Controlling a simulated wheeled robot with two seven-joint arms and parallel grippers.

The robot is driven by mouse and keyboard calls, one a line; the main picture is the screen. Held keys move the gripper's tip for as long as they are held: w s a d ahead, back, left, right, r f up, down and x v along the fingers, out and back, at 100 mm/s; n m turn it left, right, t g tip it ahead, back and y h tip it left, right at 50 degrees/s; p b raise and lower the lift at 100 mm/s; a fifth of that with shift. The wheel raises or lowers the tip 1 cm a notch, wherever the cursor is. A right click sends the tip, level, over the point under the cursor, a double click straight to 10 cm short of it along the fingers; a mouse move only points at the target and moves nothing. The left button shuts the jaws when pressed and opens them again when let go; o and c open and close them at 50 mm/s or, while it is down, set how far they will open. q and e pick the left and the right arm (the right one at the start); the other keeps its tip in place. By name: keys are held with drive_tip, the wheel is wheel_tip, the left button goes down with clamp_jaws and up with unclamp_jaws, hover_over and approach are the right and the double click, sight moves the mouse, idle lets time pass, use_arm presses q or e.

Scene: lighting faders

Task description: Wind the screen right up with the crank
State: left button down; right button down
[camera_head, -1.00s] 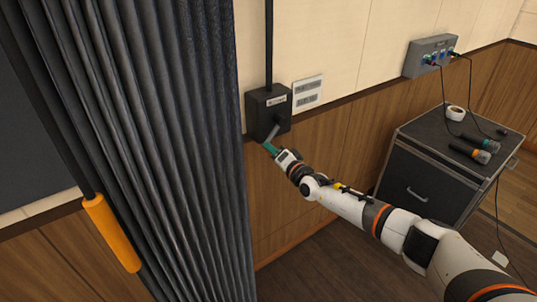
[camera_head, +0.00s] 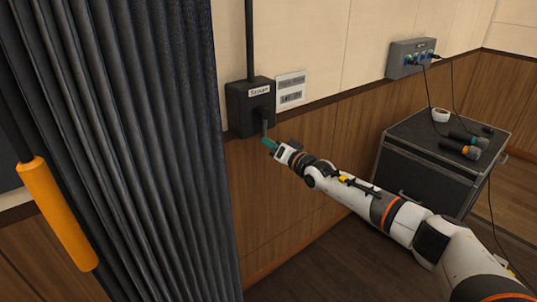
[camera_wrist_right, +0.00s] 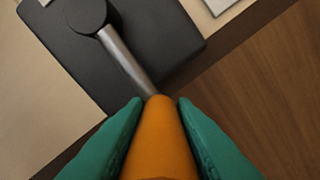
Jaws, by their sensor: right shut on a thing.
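The crank box (camera_head: 250,106) is black and fixed to the wall, with a label reading like "Screen" on its front. Its grey metal crank arm (camera_wrist_right: 125,58) runs from a round black hub (camera_wrist_right: 86,14) to an orange handle (camera_wrist_right: 160,140) in the right wrist view. My right gripper (camera_head: 268,144) has its green fingers shut around that handle, one on each side. In the head view the crank arm hangs down from the hub and the fingers hide the handle. The screen itself cannot be made out for certain. My left gripper is out of view.
A dark pleated curtain (camera_head: 120,150) hangs left of the box. An orange grip (camera_head: 58,213) on a dark pole is at the far left. A black case (camera_head: 440,150) at right carries tape (camera_head: 440,115) and microphones (camera_head: 462,146). A grey socket box (camera_head: 410,57) is on the wall.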

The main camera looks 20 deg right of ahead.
drive_tip(key=shift+w+d, duration=0.1)
drive_tip(key=shift+d, duration=0.2)
drive_tip(key=c, duration=1.2)
unclamp_jaws()
drive_tip(key=shift+s+f, duration=0.1)
drive_tip(key=shift+s, duration=0.3)
drive_tip(key=p+v, duration=0.1)
drive_tip(key=v, duration=1)
drive_tip(key=shift+d, duration=0.15)
